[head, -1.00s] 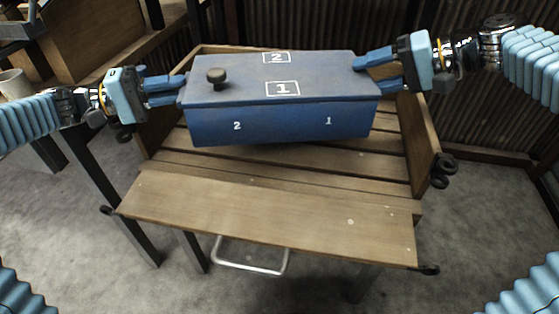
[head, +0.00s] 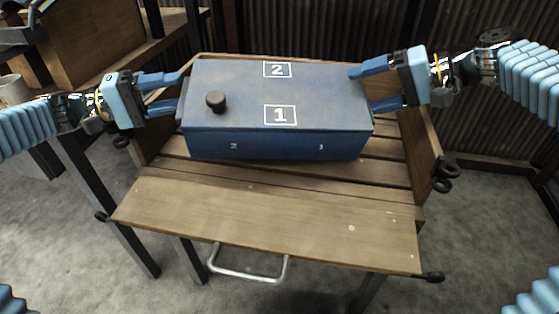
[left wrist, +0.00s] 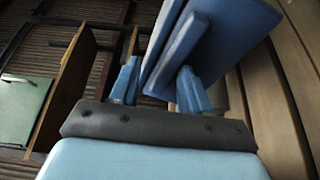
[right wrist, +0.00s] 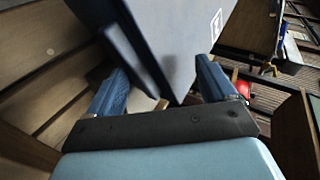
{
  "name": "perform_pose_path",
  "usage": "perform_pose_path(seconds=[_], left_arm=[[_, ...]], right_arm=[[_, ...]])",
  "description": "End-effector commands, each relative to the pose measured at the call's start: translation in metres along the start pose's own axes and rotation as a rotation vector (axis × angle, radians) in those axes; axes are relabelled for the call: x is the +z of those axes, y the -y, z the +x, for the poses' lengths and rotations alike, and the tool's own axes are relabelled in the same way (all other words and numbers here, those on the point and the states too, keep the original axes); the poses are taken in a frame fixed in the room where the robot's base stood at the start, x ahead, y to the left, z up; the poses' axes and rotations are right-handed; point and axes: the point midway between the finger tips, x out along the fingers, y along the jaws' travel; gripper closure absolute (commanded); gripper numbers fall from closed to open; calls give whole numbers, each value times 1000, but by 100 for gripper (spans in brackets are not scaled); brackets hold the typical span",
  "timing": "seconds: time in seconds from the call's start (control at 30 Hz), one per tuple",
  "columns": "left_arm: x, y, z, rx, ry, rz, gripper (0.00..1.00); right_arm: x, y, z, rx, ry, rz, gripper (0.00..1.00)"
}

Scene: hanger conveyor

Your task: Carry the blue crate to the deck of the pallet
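The blue crate (head: 320,95) is a closed box with a dark knob on its lid and white 1 and 2 labels. It appears to rest level on the slatted wooden deck of the pallet (head: 390,176), between the side boards. My left gripper (head: 176,92) is at its left end and my right gripper (head: 362,90) at its right end. Both have their fingers spread apart. In the left wrist view a blue end part of the crate (left wrist: 205,40) stands between the spread fingers. In the right wrist view the crate's end (right wrist: 170,40) lies just beyond the open fingers.
A wooden front board (head: 270,215) lies before the deck, with a metal handle (head: 250,265) below. The pallet's right side board (head: 420,135) stands close under my right gripper. A wooden shelf unit (head: 95,45) is at the back left, a corrugated wall (head: 320,25) behind.

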Motion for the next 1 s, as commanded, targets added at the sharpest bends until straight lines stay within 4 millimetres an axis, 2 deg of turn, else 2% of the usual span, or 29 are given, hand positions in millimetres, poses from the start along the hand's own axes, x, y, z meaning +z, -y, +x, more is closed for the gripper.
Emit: perform_pose_path(seconds=[0.03,0.27,0.7,0.9,1.0], left_arm=[[4,35,0,-23,17,-69,55],[3,33,-9,-21,13,-64,55],[2,10,-72,-9,-5,-17,55],[2,6,-81,-9,-7,-8,55],[2,5,-81,-9,-7,-7,55]], right_arm=[[1,-5,3,-1,-2,0,17],[1,-5,2,-1,-4,0,17],[0,-4,1,-1,-5,1,17],[0,-3,0,-1,-5,1,17],[-1,-3,-7,-1,-6,1,17]])
